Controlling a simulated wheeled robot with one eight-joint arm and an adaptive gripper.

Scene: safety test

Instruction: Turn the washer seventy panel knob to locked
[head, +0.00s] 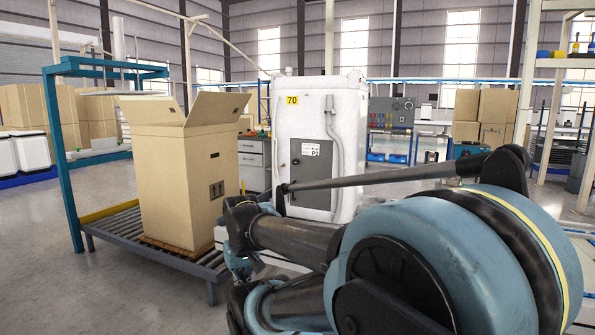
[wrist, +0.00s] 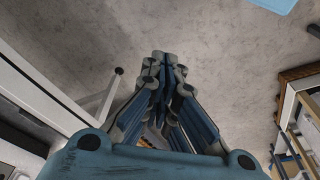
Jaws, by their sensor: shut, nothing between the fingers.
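The white washer (head: 345,105) with a yellow 70 label (head: 292,100) stands upright beyond my arm in the head view. A grey panel (head: 312,184) with a white label is on its front face. A small dark spot (head: 296,161) on the panel may be the knob, but it is too small to tell its setting. My gripper (wrist: 165,62) is shut and empty in the wrist view, above bare concrete floor. In the head view my arm covers the washer's lower part, and the gripper is hard to make out. The washer panel is not recognisable in the wrist view.
An open cardboard box (head: 185,190) stands on a roller conveyor (head: 120,235) left of the washer. A teal frame (head: 62,160) rises beside it. A grey drawer cabinet (head: 251,160) stands behind. Concrete floor (head: 40,270) is clear at the front left.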

